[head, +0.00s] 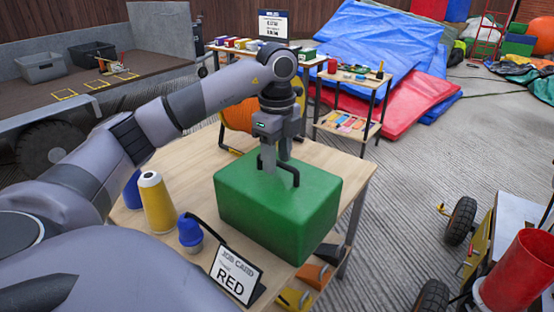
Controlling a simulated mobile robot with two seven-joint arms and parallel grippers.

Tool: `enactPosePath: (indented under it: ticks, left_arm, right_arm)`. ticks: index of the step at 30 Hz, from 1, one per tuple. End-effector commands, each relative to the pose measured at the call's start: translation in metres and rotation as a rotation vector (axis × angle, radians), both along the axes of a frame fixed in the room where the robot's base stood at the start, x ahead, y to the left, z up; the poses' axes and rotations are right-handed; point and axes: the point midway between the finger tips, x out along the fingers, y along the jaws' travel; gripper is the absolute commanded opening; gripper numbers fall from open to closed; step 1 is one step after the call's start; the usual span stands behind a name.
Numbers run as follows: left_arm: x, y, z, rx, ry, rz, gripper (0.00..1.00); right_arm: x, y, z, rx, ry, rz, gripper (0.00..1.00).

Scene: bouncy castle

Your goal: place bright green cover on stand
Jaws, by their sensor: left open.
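A large green box-shaped cover (245,208) sits on the wooden table (180,155), with a black handle (295,175) on top. My left gripper (277,168) points down at this handle from above. Its fingers are apart and straddle or overlap the handle; I cannot tell whether they touch it. I cannot make out a separate stand, and whatever is beneath the cover is hidden. My right gripper is not in view.
A yellow cone spool (157,205), a blue-capped object (190,232) and a job card (235,274) reading "RED" stand left of and before the cover. An orange object (238,118) is behind. A red cylinder (515,272) stands at right.

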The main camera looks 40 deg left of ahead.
Motion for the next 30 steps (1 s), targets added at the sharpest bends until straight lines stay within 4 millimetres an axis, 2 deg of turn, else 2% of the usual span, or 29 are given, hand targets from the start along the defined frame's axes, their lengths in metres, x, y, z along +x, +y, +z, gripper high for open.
enactPosePath:
  ticks: [1, 6, 12, 18, 30]
  left_arm:
    - [0.0, 0.0, 0.014, -0.001, -0.003, 0.0, 0.44]
    - [0.001, -0.001, 0.055, -0.001, -0.003, -0.001, 0.44]
    - [0.0, 0.0, 0.09, 0.0, -0.002, 0.0, 0.44]
    - [0.0, 0.0, 0.104, 0.0, 0.0, 0.0, 0.44]
    - [0.0, 0.0, 0.104, -0.001, 0.001, 0.0, 0.44]
  right_arm:
    - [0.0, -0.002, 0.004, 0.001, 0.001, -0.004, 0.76]
    - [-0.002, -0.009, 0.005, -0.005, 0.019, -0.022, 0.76]
    - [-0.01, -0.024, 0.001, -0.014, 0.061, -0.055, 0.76]
    - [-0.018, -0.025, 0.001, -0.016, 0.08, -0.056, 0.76]
    - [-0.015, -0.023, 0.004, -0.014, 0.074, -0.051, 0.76]
